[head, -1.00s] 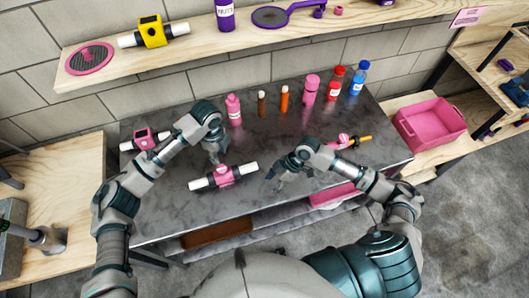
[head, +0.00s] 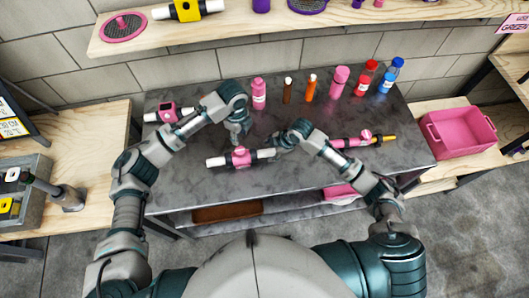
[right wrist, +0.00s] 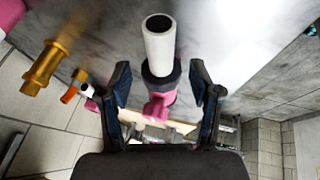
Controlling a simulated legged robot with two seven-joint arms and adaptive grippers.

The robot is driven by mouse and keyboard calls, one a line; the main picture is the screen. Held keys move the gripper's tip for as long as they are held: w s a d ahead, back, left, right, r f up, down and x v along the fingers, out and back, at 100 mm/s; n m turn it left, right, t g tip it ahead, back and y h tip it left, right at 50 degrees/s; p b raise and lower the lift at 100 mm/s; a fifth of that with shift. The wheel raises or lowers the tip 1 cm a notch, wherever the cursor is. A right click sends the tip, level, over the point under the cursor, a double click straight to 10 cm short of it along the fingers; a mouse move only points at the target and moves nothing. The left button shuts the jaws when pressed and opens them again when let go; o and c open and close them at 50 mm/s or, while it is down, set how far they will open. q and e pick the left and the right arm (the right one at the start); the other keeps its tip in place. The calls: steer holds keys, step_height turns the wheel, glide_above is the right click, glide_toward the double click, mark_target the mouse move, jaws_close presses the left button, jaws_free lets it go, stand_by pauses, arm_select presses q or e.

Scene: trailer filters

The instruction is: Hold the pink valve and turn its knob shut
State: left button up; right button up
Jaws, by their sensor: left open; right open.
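The pink valve (head: 241,158) lies on the dark stone table with white pipe ends to left and right and black collars. Its pink knob sits on the body; its setting is too small to tell. My right gripper (head: 283,144) is open at the valve's right white end. In the right wrist view, the white pipe end (right wrist: 158,45) and pink body (right wrist: 160,105) show in line with the gap between the spread fingers of my right gripper (right wrist: 163,95). My left gripper (head: 237,134) is open just behind and above the valve, apart from it.
Another pink valve (head: 168,112) lies at the table's left, and a pink piece with a yellow end (head: 364,138) at its right. Several bottles, including a pink one (head: 259,93), stand along the back. A pink crate (head: 461,132) is on the right bench.

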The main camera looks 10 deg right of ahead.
mark_target(240, 149)
steer(key=x, duration=0.5)
steer(key=shift+a+f, duration=0.1)
steer(key=shift+a, duration=0.35)
steer(key=shift+w+a+f, duration=0.1)
steer(key=shift+a+f, duration=0.2)
steer(key=shift+a, duration=0.05)
steer(key=shift+d, duration=0.25)
steer(key=shift+c, duration=0.6)
steer(key=shift+d, duration=0.3)
jaws_close()
arm_select(q)
steer(key=o, duration=0.5)
steer(key=shift+a+r, duration=0.1)
steer(key=shift+a, duration=0.15)
arm_select(e)
steer(key=shift+a, duration=0.45)
arm_select(q)
steer(key=shift+o, duration=0.2)
step_height(240, 149, down, 9)
steer(key=n, duration=0.5)
arm_select(e)
steer(key=shift+d, duration=0.25)
arm_select(q)
steer(key=shift+a+f, duration=0.1)
steer(key=shift+f, duration=0.4)
arm_select(e)
steer(key=shift+a, duration=0.1)
